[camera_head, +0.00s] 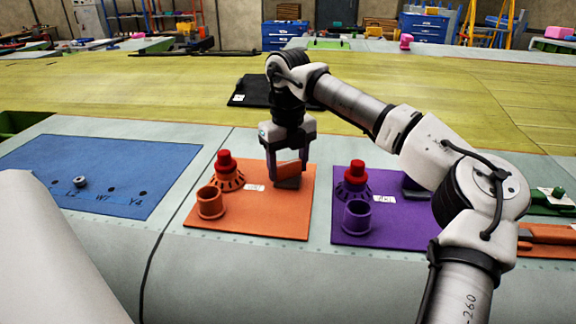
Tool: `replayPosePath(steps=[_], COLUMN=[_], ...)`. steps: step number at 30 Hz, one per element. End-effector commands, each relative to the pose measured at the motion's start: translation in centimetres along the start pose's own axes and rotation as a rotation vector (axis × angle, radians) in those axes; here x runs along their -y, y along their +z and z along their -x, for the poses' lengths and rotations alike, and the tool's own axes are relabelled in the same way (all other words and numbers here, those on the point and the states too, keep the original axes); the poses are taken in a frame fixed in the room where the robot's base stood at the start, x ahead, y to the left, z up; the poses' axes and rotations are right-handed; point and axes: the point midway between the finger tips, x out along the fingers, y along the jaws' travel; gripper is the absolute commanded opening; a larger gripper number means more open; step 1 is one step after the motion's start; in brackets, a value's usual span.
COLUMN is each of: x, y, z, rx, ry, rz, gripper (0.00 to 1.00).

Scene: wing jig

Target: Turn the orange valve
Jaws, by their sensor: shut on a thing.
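The orange valve (288,169) shows as a small orange block over a dark grey base, at the back right part of an orange board (262,222). My gripper (287,176) comes down from above, with one finger on each side of the orange block, and is shut on it. The fingers hide part of the valve's sides.
A red-topped orange knob (224,163) and an orange cup (210,203) stand left of the valve. A purple board (385,228) with a purple cup (356,217) and red-topped knob (356,172) lies to the right. A blue panel (95,170) lies left.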

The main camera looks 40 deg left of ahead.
Motion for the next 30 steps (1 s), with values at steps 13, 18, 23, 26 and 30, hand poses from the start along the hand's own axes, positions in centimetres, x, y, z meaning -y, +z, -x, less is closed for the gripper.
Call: replayPosePath(steps=[13,18,23,26,30], x=[0.04,0.06,0.05,0.06,0.07], y=[0.02,0.03,0.03,0.03,0.03], z=[0.05,0.05,0.10,0.09,0.09], rx=[0.003,0.003,0.003,0.003,0.003], ry=[-0.002,-0.001,-0.001,-0.001,-0.001], rz=[-0.406,-0.524,-0.603,-0.637,-0.666], gripper=[0.35,0.35,0.35,0.35,0.35])
